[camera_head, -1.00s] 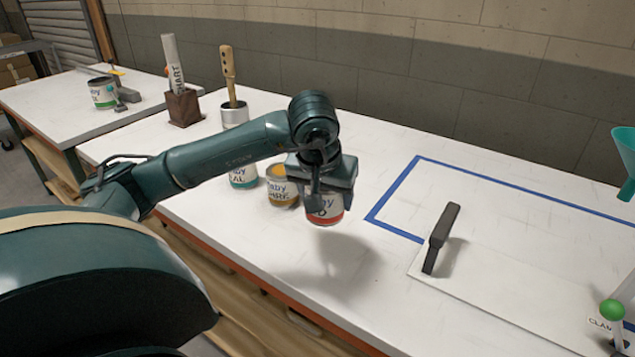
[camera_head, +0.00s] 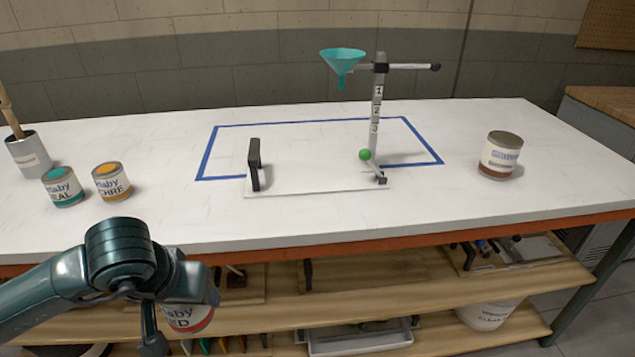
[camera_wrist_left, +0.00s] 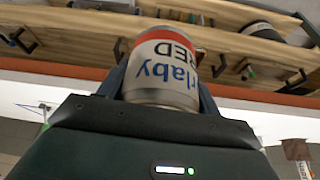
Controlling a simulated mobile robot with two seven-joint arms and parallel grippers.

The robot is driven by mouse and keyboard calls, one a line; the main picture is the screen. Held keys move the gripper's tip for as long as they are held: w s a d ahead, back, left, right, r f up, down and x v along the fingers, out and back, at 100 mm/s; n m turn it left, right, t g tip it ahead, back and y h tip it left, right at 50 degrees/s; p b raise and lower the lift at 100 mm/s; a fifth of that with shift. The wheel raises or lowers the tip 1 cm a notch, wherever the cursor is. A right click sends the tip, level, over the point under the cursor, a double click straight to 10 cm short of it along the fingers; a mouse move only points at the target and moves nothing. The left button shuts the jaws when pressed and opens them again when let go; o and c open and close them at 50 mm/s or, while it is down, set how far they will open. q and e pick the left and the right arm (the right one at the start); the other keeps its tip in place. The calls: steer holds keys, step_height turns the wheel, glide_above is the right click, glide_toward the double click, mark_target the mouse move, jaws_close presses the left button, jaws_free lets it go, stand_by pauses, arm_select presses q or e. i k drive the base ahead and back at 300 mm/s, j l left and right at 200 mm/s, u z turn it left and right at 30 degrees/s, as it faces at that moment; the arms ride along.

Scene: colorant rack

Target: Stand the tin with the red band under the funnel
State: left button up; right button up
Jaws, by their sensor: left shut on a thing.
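The tin with the red band (camera_head: 188,318) is held in my left gripper (camera_head: 176,312), low at the front left of the head view, partly hidden by the gripper. In the left wrist view the tin (camera_wrist_left: 163,72), labelled RED, sits between the fingers. The teal funnel (camera_head: 343,58) hangs from an arm on an upright stand (camera_head: 376,115) marked with numbers. Below it is a white base plate (camera_head: 315,180) with a dark upright handle (camera_head: 254,165) at its left end and a green knob (camera_head: 365,154) near the post. My right gripper is out of view.
A teal-banded tin (camera_head: 63,188) and an ochre tin (camera_head: 111,182) stand at the table's left, by a metal pot (camera_head: 29,158) with a brush. A brown-banded tin (camera_head: 500,155) stands at the right. Blue tape (camera_head: 290,122) outlines the stand area. Table between is clear.

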mark_target(339, 173)
steer(key=i+j, duration=0.4)
steer(key=j, duration=0.2)
steer(key=i+j+z, duration=0.35)
steer(key=j, duration=0.2)
steer(key=l+z, duration=0.2)
steer(key=z, duration=0.8)
steer(key=i+l, duration=0.15)
steer(key=i, duration=0.2)
